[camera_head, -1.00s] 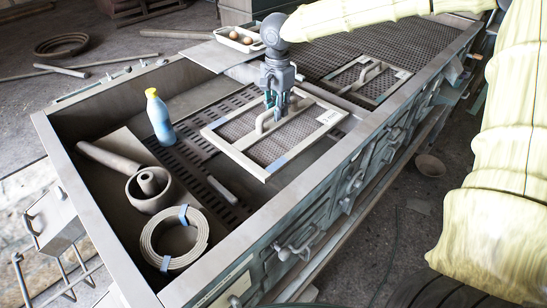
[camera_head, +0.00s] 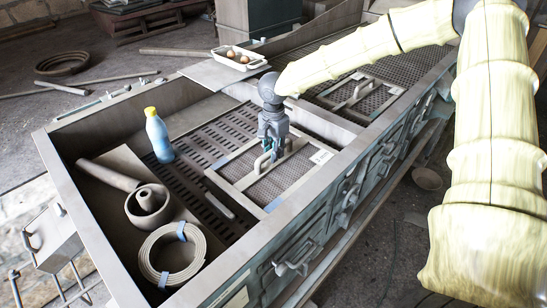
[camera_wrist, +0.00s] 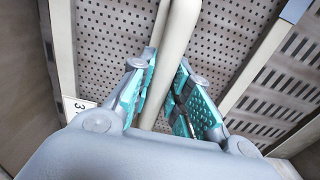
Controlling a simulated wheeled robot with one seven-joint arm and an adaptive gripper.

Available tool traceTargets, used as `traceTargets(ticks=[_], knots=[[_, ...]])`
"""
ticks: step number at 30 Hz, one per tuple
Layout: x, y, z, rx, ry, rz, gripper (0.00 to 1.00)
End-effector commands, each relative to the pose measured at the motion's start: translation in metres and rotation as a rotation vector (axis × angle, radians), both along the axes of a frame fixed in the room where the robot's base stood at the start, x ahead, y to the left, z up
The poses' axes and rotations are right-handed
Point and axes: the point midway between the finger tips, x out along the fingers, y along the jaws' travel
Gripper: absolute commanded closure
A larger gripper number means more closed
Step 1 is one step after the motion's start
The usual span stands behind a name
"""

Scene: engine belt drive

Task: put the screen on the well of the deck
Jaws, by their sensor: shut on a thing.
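The screen (camera_head: 268,190) is a pale-framed perforated panel with a bar handle (camera_head: 262,162), a small numbered label and a blue mark on its frame. My gripper (camera_head: 273,148) is shut on the handle from above. In the wrist view the teal finger pads (camera_wrist: 168,95) press on both sides of the pale handle (camera_wrist: 176,45). The screen lies about flat, low over the deck (camera_head: 195,165), beside its slotted part. The well's opening is hidden under the screen, and I cannot tell whether the frame is seated in it.
A second handled screen (camera_head: 352,100) sits farther back on the mesh deck.

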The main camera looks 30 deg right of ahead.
Motion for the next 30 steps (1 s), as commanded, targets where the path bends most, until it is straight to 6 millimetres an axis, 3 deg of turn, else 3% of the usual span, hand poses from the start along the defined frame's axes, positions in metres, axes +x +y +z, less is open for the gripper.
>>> traceTargets(ticks=[9, 21, 22, 25, 30], knots=[[0.000, 0.000, -0.028, -0.001, 0.000, 0.002, 1.00], [0.000, 0.000, -0.033, 0.000, 0.000, 0.001, 1.00], [-0.001, 0.000, -0.034, -0.001, 0.002, 0.000, 0.80], [-0.001, 0.000, -0.034, 0.000, 0.001, 0.000, 0.62], [-0.001, 0.000, -0.034, 0.000, 0.001, 0.000, 0.60]])
